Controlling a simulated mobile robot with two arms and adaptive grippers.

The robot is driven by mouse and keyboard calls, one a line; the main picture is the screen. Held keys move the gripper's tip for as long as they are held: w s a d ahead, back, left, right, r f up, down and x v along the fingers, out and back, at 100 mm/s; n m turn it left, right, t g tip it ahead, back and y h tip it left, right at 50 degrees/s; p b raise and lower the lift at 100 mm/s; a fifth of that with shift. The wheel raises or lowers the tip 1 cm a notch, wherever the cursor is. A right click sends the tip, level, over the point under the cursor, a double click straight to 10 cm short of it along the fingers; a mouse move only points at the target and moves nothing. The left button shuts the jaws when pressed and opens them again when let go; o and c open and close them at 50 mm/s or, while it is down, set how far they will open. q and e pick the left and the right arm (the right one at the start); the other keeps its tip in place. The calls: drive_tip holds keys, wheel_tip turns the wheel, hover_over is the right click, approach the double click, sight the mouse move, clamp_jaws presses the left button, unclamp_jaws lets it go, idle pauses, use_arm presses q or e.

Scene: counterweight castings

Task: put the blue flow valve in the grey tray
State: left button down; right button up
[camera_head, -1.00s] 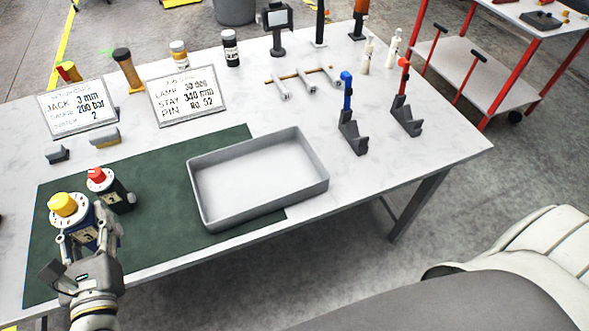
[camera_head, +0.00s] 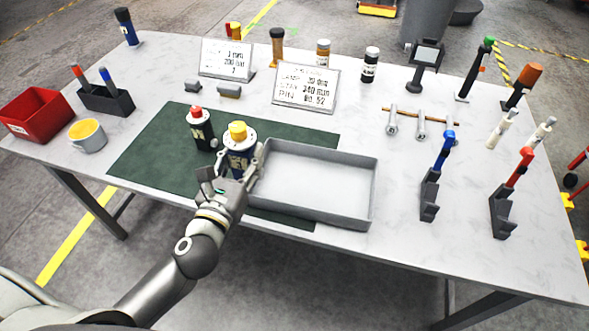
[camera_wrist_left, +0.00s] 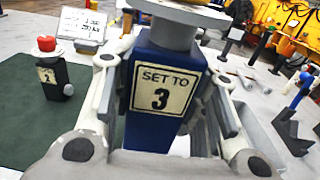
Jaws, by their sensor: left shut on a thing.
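The blue flow valve (camera_head: 240,163) has a blue body, a white dial and a yellow knob. My left gripper (camera_head: 236,172) is shut on its body, and the valve is upright at the left wall of the grey tray (camera_head: 312,188). Whether its base is clear of the mat is hidden by the gripper. In the left wrist view the valve (camera_wrist_left: 160,92) stands between the fingers with a label reading "SET TO 3". The tray is empty. My right gripper is not in view.
A black valve with a red knob (camera_head: 202,130) stands on the green mat (camera_head: 150,160) left of the held valve. Sign plates (camera_head: 305,88) stand behind. A blue-handled tool in a dark holder (camera_head: 430,195) is right of the tray.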

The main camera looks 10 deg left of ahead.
use_arm(q)
drive_tip(key=w+d+f+b, duration=0.3)
drive_tip(key=w+d+f, duration=0.2)
drive_tip(key=w+f, duration=0.3)
wheel_tip(320, 180, down, 3)
drive_tip(key=shift+w+d+f, duration=0.1)
drive_tip(key=shift+w+d, duration=0.1)
drive_tip(key=shift+w, duration=0.2)
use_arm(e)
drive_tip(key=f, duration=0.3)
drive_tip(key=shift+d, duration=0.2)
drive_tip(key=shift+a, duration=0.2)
use_arm(q)
drive_tip(key=shift+f+b, duration=0.6)
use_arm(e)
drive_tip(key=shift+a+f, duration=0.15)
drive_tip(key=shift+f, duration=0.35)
use_arm(q)
drive_tip(key=c, duration=0.9)
unclamp_jaws()
drive_tip(key=shift+s, duration=0.1)
drive_tip(key=shift+c, duration=0.2)
drive_tip(key=shift+o, duration=0.4)
